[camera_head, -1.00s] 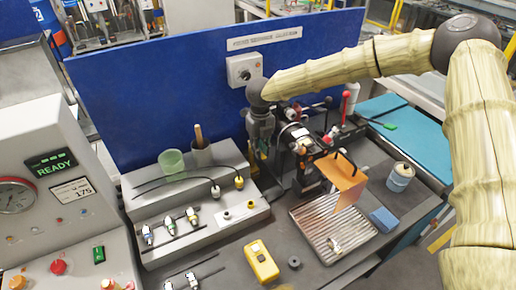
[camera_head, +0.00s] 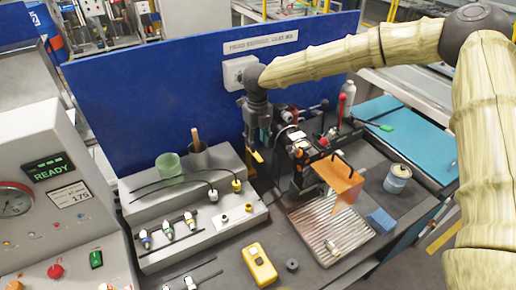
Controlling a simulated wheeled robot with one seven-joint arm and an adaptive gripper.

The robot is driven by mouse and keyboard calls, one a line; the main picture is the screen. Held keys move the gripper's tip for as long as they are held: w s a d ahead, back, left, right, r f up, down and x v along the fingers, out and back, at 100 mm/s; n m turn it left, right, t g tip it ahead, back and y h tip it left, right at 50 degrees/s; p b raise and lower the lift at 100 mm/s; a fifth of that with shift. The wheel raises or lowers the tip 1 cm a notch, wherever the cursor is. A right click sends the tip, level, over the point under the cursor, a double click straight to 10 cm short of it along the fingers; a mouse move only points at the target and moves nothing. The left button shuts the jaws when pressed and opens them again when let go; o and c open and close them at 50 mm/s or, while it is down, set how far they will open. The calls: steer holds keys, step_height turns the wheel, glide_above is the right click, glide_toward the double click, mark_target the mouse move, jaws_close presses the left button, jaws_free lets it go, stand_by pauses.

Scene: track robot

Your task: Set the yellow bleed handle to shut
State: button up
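A small yellow handle (camera_head: 257,156) shows just below my gripper, at the left side of the dark clamp fixture. I take it for the bleed handle; its exact setting is too small to tell. My gripper (camera_head: 256,143) points down in front of the blue back panel. Its fingertips are close above or beside the yellow handle, and I cannot tell if they touch it. The fingers are small and dark, and I cannot see whether they are open or shut.
The dark fixture (camera_head: 303,160) with red-tipped levers and an orange plate (camera_head: 340,178) stands right of my gripper. A grey stepped block (camera_head: 190,218) with cables is to the left.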

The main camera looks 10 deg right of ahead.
mark_target(258, 156)
step_height(258, 156, up, 7)
stand_by(0.3)
steer(key=shift+d, duration=0.1)
